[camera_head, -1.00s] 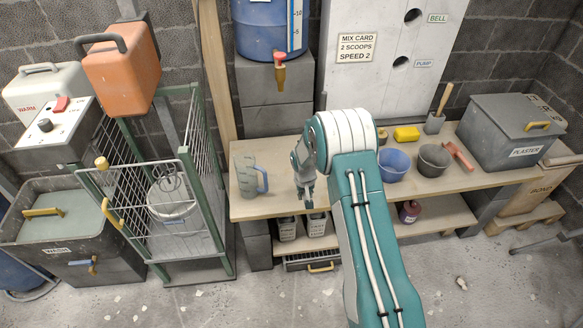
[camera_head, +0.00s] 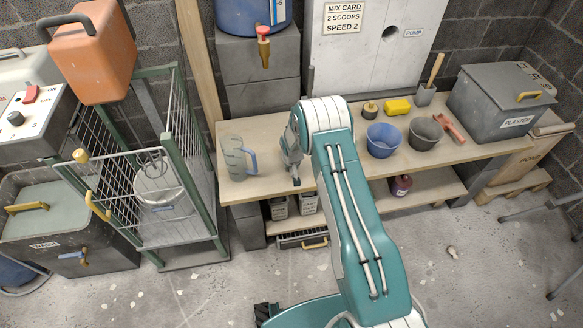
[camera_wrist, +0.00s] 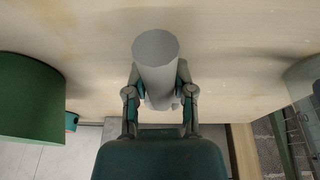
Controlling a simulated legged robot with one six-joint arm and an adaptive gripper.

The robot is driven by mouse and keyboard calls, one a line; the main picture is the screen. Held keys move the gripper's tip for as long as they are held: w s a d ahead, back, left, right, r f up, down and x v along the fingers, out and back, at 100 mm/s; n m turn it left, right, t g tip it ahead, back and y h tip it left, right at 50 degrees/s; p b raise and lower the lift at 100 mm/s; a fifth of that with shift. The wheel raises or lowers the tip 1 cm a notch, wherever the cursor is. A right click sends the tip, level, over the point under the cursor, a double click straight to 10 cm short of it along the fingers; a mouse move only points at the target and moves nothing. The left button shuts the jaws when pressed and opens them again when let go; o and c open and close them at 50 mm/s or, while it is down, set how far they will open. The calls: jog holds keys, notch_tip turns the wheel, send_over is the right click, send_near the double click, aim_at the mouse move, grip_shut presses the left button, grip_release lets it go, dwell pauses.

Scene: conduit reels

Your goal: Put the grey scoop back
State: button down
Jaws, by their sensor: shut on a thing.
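My gripper (camera_head: 292,178) is over the left part of the workbench, just right of the clear measuring jug. In the wrist view its two fingers (camera_wrist: 159,92) are shut on a grey cylindrical piece, seen end-on, which I take for the grey scoop (camera_wrist: 157,50). The rest of the scoop is hidden along my line of sight, and in the head view my arm and gripper obscure it. I cannot tell how far it is above the bench top.
The measuring jug (camera_head: 237,157) stands close to my gripper. A green cylinder (camera_wrist: 30,98) stands opposite it in the wrist view. Right of my arm are a blue bucket (camera_head: 383,139), a dark bucket (camera_head: 425,133), a yellow block (camera_head: 397,106) and the plaster bin (camera_head: 502,103). A wire cage (camera_head: 185,185) stands left.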

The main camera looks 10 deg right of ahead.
jog(key=shift+f, duration=0.2)
jog(key=shift+f, duration=0.1)
jog(key=shift+c, duration=2.3)
grip_release()
jog(key=v, duration=1.2)
jog(key=s+d+r+t, duration=0.1)
jog(key=s+r, duration=0.4)
jog(key=r, duration=0.8)
jog(key=s+r, duration=0.6)
jog(key=r, duration=0.7)
jog(key=s+r, duration=0.4)
jog(key=s, duration=0.8)
jog(key=s+r+t, duration=0.1)
jog(key=s+r, duration=0.4)
jog(key=s, duration=0.8)
jog(key=shift+r, duration=0.3)
